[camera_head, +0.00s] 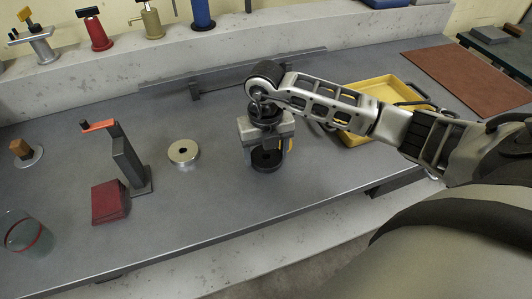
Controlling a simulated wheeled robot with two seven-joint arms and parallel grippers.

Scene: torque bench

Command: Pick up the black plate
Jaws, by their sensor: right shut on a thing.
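The black plate (267,161) is a dark round disc with a hole at its middle. It is under my right gripper (268,152), near the middle of the grey bench. My right gripper points straight down and is shut on the black plate, with a finger at each side. The gripper body hides the far part of the plate, and I cannot tell whether it touches the bench top. My left gripper is not in view.
A silver ring-shaped plate (184,153) lies to the left. A dark crank stand (128,160), a red block (110,202) and a glass (24,232) stand farther left. A yellow tray (352,137) is behind my right arm. The front middle of the bench (215,215) is clear.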

